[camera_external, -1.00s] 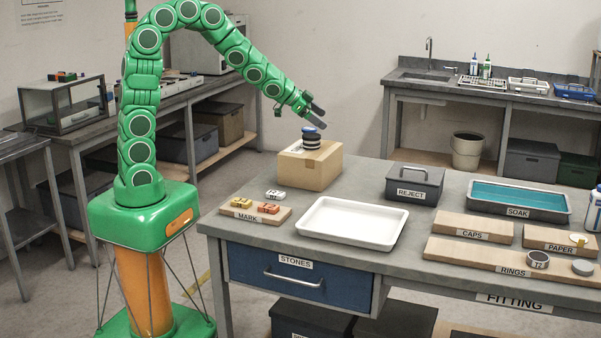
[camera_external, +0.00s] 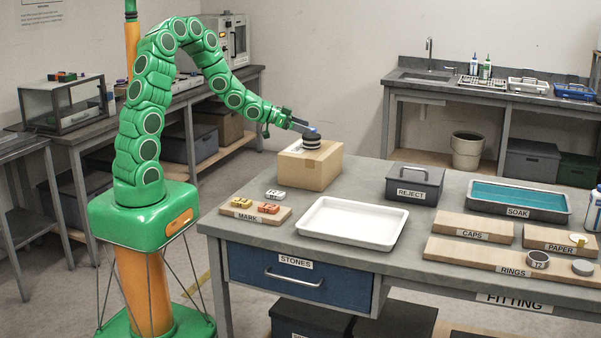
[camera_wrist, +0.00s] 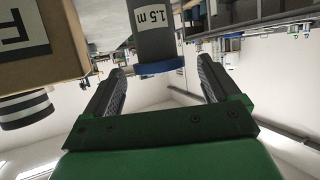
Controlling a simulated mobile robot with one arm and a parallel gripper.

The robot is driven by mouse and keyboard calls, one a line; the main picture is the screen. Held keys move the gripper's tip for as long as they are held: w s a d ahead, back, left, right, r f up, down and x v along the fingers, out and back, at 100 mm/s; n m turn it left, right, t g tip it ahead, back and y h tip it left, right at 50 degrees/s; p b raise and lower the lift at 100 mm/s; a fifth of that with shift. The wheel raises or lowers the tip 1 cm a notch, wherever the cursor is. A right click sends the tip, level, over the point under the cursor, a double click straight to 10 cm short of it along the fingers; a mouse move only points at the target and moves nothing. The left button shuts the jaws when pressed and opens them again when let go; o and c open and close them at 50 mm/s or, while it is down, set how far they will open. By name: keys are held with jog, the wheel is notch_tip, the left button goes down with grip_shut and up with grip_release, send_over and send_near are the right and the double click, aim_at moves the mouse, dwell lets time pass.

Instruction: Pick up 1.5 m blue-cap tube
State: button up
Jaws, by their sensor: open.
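The blue-cap tube (camera_wrist: 155,40) is dark grey with a white "1.5 m" label. It shows at the top middle of the wrist view, which looks upside down. Its blue cap (camera_wrist: 158,67) lies across the gap between my fingertips, with space on both sides. In the external view a bit of blue cap (camera_external: 314,131) shows just above a dark striped stack; the tube's body is hidden there. My gripper (camera_wrist: 160,72) is open and empty. In the external view my gripper (camera_external: 309,128) is level with the cap. I cannot tell whether the tips reach past the tube.
A cardboard box (camera_external: 312,170) stands on the bench, with the striped stack (camera_external: 311,143) on top. Both show close at the left of the wrist view, the box (camera_wrist: 45,75) and the stack (camera_wrist: 27,112). A white tray (camera_external: 350,245) and a REJECT bin (camera_external: 405,178) stand nearby.

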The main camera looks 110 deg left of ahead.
aim_at(314, 128)
jog(key=shift+x, duration=2.45)
jog(key=c, duration=1.2)
jog(key=shift+c, duration=0.2)
